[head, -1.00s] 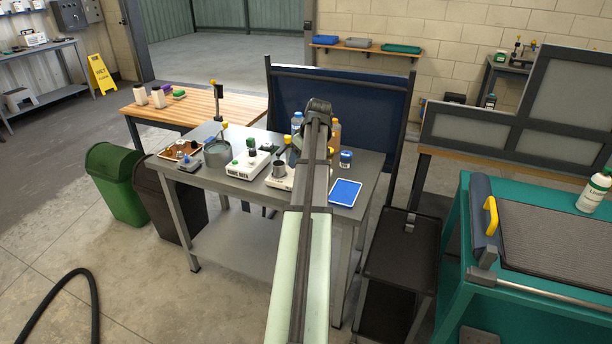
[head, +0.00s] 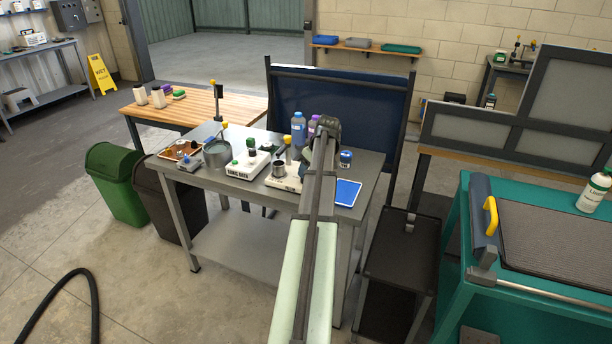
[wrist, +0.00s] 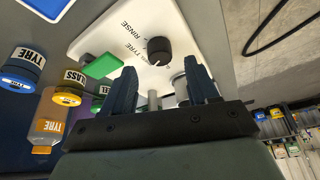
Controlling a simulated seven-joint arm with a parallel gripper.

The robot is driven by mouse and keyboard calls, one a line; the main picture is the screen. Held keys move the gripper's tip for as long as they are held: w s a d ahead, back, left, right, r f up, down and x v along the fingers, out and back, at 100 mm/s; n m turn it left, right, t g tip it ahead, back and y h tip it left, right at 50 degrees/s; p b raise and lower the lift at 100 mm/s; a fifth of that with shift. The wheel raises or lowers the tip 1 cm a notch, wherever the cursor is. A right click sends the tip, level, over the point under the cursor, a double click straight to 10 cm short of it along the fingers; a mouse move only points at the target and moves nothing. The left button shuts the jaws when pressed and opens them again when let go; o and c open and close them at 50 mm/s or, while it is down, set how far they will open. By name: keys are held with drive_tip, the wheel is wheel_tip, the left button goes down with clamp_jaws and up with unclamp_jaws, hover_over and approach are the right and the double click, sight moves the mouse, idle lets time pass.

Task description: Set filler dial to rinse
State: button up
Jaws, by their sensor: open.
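The filler (wrist: 100,38) is a white panel with a black round dial (wrist: 158,50) in the wrist view. The words RINSE and TYRE are printed beside the dial; a third label is partly hidden. I cannot tell which word the dial points at. In the head view, the filler's white base (head: 287,181) is partly hidden behind my arm, and the fingers are not clear.
The grey bench (head: 232,190) also holds the sonic bath (head: 246,166), a grey pot (head: 216,153), a blue tablet (head: 347,193), a blue-labelled jar (head: 345,158) and bottles (head: 298,127). In the wrist view, an orange bottle (wrist: 46,127) and lidded containers (wrist: 67,95) stand left of the fingers.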

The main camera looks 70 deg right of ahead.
drive_tip(key=shift+x, duration=2.05)
drive_tip(key=shift+c, duration=0.2)
drive_tip(key=c, duration=1)
